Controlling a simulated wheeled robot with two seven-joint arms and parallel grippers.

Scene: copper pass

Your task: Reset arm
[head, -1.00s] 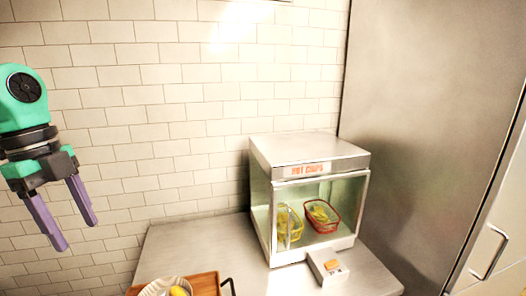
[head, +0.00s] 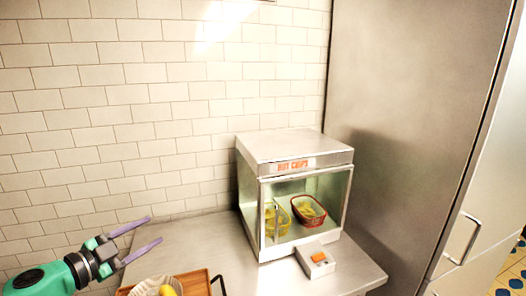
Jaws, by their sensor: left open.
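My left gripper (head: 149,238) is at the lower left of the head view, with its two purple fingers apart and nothing between them. The fingers point right, above the left part of the metal counter (head: 190,246). The gripper is apart from the chip warmer and appears above and left of the wooden tray. My right gripper is not in view.
A glass-fronted "HOT CHIPS" warmer (head: 294,148) holds a red basket (head: 309,213) and a yellow basket (head: 277,222). A box with an orange button (head: 318,257) sits before it. A wooden tray (head: 196,284) carries a pale bowl (head: 148,286). A steel cabinet (head: 400,110) stands right.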

